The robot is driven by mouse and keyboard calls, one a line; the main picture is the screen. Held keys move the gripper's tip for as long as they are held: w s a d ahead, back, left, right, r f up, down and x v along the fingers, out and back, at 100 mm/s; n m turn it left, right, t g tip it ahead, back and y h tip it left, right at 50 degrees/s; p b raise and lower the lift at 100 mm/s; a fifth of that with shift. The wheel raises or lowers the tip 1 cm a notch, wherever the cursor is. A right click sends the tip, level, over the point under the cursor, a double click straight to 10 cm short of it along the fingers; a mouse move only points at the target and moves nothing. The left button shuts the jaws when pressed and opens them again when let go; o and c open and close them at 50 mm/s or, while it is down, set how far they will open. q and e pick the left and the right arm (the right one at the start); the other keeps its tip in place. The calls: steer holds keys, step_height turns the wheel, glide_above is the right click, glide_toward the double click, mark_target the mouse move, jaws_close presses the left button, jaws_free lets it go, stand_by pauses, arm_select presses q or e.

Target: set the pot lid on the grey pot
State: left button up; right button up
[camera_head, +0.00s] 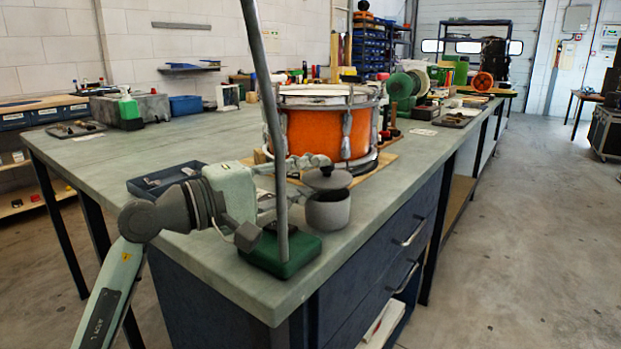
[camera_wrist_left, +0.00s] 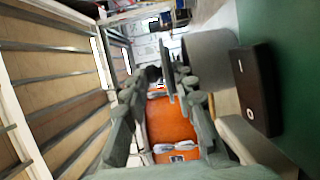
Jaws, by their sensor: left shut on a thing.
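The grey pot (camera_head: 328,211) stands upright on the bench near its front edge. The dark grey pot lid (camera_head: 327,180) is held just above the pot's mouth, roughly level; a small gap seems to show between them. My left gripper (camera_head: 318,166) is shut on the lid's knob from the left. In the left wrist view, the lid (camera_wrist_left: 167,72) is edge-on at the fingertips (camera_wrist_left: 157,80), with the grey pot (camera_wrist_left: 208,52) beside it. A metal pole partly hides the gripper in the head view. My right gripper is not in view.
The metal pole (camera_head: 268,100) rises from a green base (camera_head: 281,254) in front of my left gripper. An orange drum (camera_head: 316,133) stands on a board behind the pot. A blue tray (camera_head: 160,181) lies at the left.

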mark_target(272, 224)
arm_select(q)
steer(key=shift+f, duration=0.5)
steer(key=shift+f+b, duration=0.4)
steer(key=shift+b, duration=0.05)
steer(key=o, duration=0.8)
steer(key=shift+f, duration=0.1)
steer(key=shift+s+a+f+b, duration=0.1)
steer(key=shift+s+a+b, duration=0.1)
steer(key=shift+a+b, duration=0.1)
steer(key=shift+b+v, duration=1.65)
steer(key=shift+v, duration=1.3)
steer(key=shift+b+v, duration=1.1)
steer(key=shift+v, duration=0.6)
steer(key=shift+s+a+r, duration=0.25)
steer(key=shift+a+r, duration=0.05)
steer(key=shift+a, duration=0.1)
